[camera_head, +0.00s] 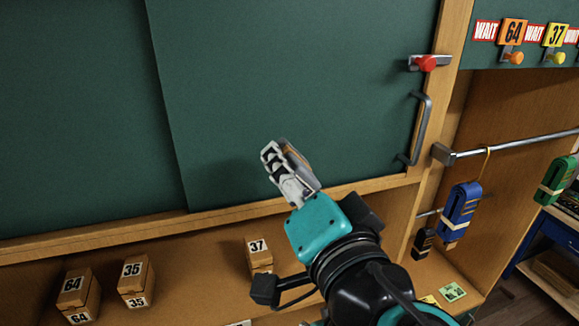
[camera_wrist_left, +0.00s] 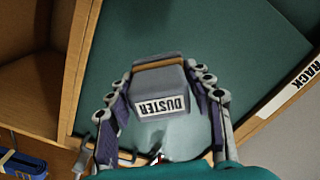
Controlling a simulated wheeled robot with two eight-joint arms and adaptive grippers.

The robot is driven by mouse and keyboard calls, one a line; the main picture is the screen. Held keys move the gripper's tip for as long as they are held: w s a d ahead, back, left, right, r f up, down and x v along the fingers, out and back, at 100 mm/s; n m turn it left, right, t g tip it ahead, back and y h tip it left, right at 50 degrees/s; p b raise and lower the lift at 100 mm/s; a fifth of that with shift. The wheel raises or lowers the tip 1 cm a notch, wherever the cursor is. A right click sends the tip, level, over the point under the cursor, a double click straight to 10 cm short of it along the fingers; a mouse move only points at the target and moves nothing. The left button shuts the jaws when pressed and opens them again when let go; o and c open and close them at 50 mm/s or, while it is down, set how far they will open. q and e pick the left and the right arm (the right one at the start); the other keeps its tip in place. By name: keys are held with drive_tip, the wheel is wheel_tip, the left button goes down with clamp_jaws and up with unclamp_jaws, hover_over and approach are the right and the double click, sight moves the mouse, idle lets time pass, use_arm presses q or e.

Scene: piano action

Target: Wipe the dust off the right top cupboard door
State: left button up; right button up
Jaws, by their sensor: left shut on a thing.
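The right top cupboard door (camera_head: 300,80) is a dark green panel in a wooden frame, with a grey handle (camera_head: 424,130) and a red knob (camera_head: 426,63) at its right edge. My left gripper (camera_head: 286,165) is in front of the door's lower middle. It is shut on a grey duster (camera_wrist_left: 160,82) with an orange-brown band and an upside-down DUSTER label in the wrist view. The duster is mostly hidden by the fingers in the head view. I cannot tell whether it touches the door. No distinct dust patch shows. My right gripper is not in view.
Another green panel (camera_head: 80,110) lies to the left. Below, a wooden shelf holds numbered blocks (camera_head: 136,280). A metal rail (camera_head: 515,141) with a hanging blue item (camera_head: 460,212) sticks out at right, near the handle. The door's upper area is clear.

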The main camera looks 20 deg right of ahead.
use_arm(q)
drive_tip(key=shift+s, duration=0.1)
drive_tip(key=shift+s, duration=1.5)
drive_tip(key=shift+w+d+f, duration=0.1)
drive_tip(key=shift+w, duration=0.05)
